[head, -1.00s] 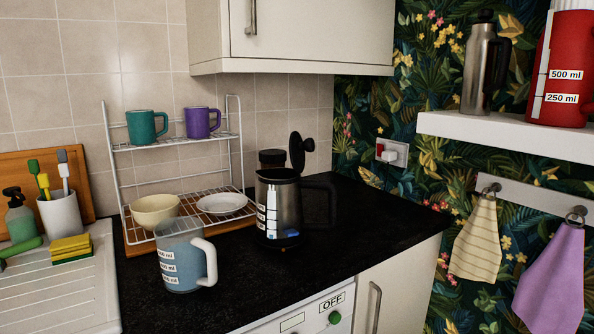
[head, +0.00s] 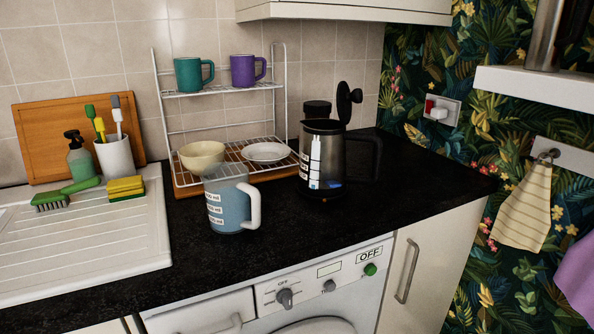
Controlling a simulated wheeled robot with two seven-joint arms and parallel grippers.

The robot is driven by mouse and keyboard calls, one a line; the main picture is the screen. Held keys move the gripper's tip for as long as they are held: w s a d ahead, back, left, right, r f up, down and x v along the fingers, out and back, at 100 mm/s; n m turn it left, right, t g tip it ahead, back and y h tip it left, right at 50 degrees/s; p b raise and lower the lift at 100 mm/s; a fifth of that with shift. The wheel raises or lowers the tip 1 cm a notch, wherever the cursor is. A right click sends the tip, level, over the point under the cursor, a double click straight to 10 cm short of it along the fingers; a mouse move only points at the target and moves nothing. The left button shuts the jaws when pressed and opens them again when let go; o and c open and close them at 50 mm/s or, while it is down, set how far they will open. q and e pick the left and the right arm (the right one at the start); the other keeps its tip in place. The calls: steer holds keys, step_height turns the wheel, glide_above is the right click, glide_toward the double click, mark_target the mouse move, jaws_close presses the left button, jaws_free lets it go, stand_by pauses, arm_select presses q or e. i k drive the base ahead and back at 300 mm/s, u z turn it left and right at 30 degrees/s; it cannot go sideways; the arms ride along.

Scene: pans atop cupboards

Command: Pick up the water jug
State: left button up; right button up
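The water jug (head: 229,205) stands upright on the black worktop, in front of the dish rack. It is a clear jug with bluish water, white measuring labels and a white handle on its right side. Neither of my grippers shows in the head view. Nothing touches the jug's handle.
Behind is a wire rack (head: 282,125) with a cream bowl (head: 201,155), a white plate (head: 264,152) and two mugs. A sink drainer (head: 90,240) lies left. The worktop (head: 270,245) in front is clear.

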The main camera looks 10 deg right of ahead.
mark_target(234, 205)
steer(key=z, duration=2.2)
steer(key=i, duration=1.15)
steer(key=u, duration=2.7)
